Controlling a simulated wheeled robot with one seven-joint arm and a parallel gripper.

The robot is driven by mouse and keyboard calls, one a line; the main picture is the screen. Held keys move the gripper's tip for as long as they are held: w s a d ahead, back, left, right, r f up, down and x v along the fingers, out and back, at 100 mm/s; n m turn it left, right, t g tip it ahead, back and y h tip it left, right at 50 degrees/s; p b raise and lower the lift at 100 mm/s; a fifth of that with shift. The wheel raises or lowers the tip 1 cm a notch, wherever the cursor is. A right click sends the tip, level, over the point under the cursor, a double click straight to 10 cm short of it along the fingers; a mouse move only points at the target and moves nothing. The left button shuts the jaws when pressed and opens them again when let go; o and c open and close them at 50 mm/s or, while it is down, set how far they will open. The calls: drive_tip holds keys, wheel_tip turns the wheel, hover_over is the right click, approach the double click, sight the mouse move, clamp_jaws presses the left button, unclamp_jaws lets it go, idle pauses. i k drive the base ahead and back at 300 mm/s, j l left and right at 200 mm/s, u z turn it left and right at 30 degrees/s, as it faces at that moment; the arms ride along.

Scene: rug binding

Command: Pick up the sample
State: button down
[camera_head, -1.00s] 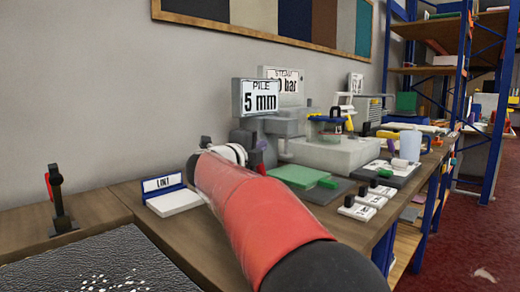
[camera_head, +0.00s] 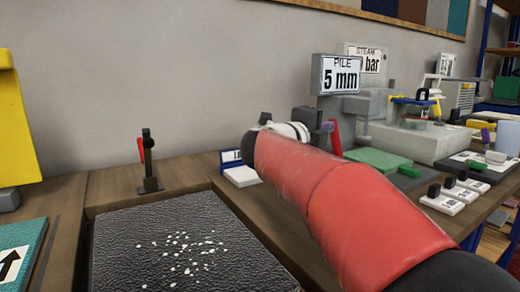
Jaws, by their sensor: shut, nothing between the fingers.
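I cannot tell for sure which thing is the sample. A flat green piece (camera_head: 376,160) lies on the bench beyond my arm, by the grey gauge machine. A teal piece with a black arrow on a white label (camera_head: 12,265) shows in part at the lower left edge. My red arm crosses the right half of the view and ends in a white and grey joint. My gripper is not visible beyond it.
A black textured mat (camera_head: 120,240) with scattered white bits fills the lower middle. A black stand with a red lever (camera_head: 150,165) is behind it. A "PILE 5 mm" sign (camera_head: 338,75), small labelled blocks (camera_head: 442,200) and a yellow panel (camera_head: 15,130) stand around.

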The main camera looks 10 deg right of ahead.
sight(388, 164)
drive_tip(key=k, duration=1)
